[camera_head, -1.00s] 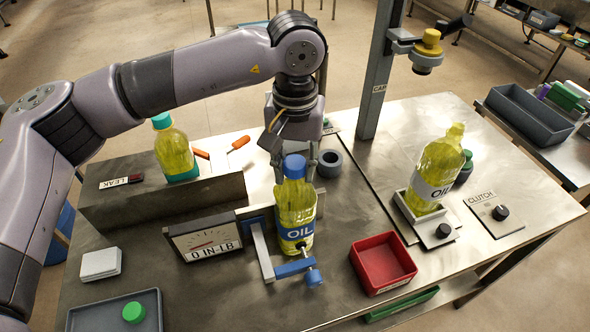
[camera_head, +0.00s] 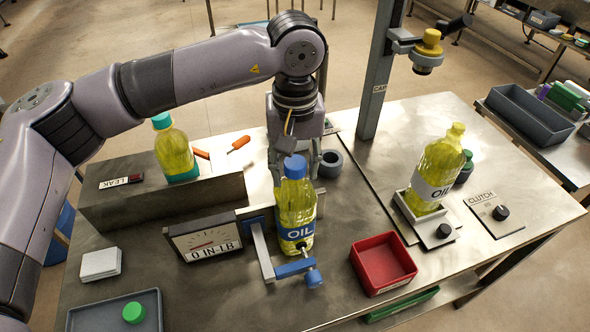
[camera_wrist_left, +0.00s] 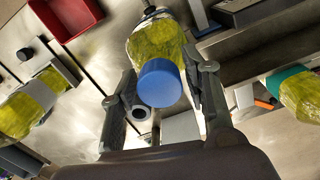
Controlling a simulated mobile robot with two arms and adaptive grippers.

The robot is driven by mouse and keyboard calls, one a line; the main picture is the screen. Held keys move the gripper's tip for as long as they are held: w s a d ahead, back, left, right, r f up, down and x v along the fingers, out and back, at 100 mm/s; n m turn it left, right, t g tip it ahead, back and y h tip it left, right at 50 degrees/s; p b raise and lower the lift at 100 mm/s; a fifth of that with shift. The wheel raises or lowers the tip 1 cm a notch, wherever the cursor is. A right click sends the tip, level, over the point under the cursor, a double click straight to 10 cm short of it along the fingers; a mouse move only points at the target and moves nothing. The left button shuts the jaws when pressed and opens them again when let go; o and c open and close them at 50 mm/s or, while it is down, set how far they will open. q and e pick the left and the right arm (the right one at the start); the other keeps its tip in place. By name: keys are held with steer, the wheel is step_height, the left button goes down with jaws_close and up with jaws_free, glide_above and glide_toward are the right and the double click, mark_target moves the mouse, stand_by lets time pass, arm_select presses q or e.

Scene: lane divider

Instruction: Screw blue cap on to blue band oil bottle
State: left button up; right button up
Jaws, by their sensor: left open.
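The blue band oil bottle (camera_head: 295,212) stands upright in a clamp (camera_head: 262,245) with a blue handle, beside a torque gauge reading 0 IN-LB. The blue cap (camera_head: 294,167) sits on its neck; I cannot tell how tight it is. The cap (camera_wrist_left: 159,83) also shows large in the left wrist view, between my fingers. My left gripper (camera_head: 296,165) is open, pointing down at the cap from behind it in the head view. In the wrist view its two fingers (camera_wrist_left: 160,90) stand apart on either side of the cap, with gaps. My right gripper is not in view.
The gauge (camera_head: 205,240) stands left of the clamp. A red bin (camera_head: 383,263) lies to the right. A yellow oil bottle (camera_head: 436,170) stands in a holder under a post-mounted yellow tool (camera_head: 428,50). A tray (camera_head: 95,315) holds a green cap.

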arm_select(q)
steer(key=n, duration=0.8)
steer(key=shift+n, duration=0.4)
steer(key=shift+c, duration=0.3)
steer(key=c, duration=0.7)
steer(key=shift+o, duration=0.2)
steer(key=m, duration=0.5)
steer(key=shift+m, duration=0.4)
steer(key=o, duration=0.4)
steer(key=shift+m, duration=0.6)
steer(key=o, duration=0.6)
